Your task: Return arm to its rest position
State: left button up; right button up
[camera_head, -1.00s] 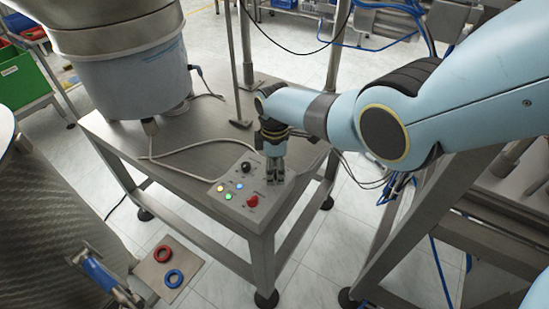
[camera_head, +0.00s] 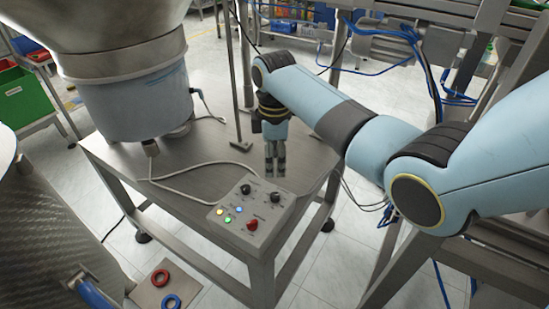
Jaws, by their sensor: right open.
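My right arm comes in from the right in the head view. Its right gripper (camera_head: 275,172) points down, open and empty, above the steel table just behind the control panel. The control panel (camera_head: 268,203) is a grey box with two black knobs, a red button and several small lit buttons. The gripper appears apart from the panel. My left gripper is not in view.
The blue and steel feeder bowl (camera_head: 135,95) stands on the left of the steel table (camera_head: 215,150). A thin upright post (camera_head: 233,85) rises behind the gripper. A metal frame with blue hoses (camera_head: 400,45) is at the right. Red (camera_head: 160,277) and blue (camera_head: 171,301) rings lie at lower left.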

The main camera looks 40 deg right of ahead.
dwell(0.3)
jog(key=s+f+m+b, duration=1.1)
jog(key=s+f+b, duration=0.6)
jog(key=s+f, duration=2.9)
notch_tip(320, 180, down, 4)
jog(key=shift+s+d+r+t+h, duration=0.15)
jog(key=shift+s+r+t+h, duration=0.05)
jog(key=shift+s+t+h, duration=0.2)
